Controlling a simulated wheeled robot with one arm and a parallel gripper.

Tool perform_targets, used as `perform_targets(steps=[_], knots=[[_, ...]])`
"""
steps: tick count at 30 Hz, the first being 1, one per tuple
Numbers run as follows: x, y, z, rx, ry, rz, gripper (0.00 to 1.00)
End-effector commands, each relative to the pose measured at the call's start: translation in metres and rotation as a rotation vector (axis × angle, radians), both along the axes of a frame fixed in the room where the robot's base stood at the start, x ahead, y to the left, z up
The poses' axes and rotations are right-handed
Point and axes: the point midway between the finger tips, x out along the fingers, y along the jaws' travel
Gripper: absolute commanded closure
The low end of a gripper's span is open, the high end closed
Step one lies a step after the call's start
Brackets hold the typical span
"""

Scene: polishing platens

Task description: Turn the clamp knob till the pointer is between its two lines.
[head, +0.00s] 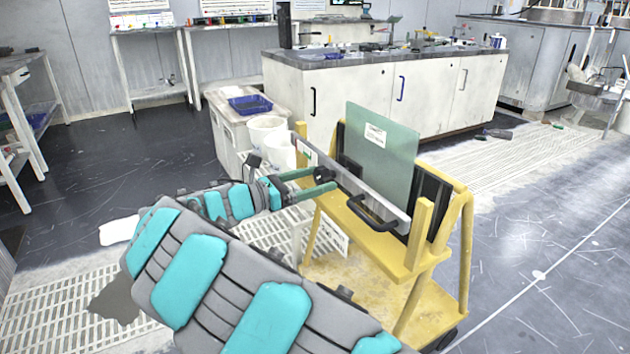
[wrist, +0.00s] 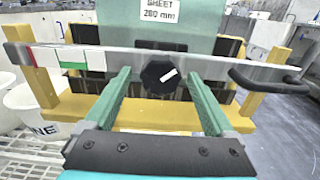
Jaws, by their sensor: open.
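The clamp knob (wrist: 160,78) is black and round, with a white stroke on its face slanting up to the right. It sits on the grey clamp bar (wrist: 222,67); the bar also shows in the head view (head: 362,193). A label strip (wrist: 70,59) with red, white and green parts is on the bar's left part. I cannot make out a separate pointer or the two lines. My gripper (wrist: 158,76) is open, its green fingers on either side of the knob; I cannot tell whether they touch it. In the head view my gripper (head: 324,180) reaches the bar; the knob is not clear there.
A green sheet (head: 388,155) stands behind the bar on a yellow wheeled stand (head: 423,265). A black handle (head: 370,215) sticks out at the bar's right. White buckets (head: 266,130) stand behind my arm at left. Open floor lies to the right.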

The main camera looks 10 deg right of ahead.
Motion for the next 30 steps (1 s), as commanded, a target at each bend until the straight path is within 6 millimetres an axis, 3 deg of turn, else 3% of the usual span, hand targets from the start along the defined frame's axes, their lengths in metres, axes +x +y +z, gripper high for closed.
perform_targets(steps=[6,27,30], knots=[[0.0001,-0.0005,-0.0002,0.0,0.0,0.0,0.12],[0.0001,-0.0003,-0.0005,0.0,0.001,0.0,0.91],[0.0001,-0.0003,-0.0005,0.0,0.0,0.0,0.96]])
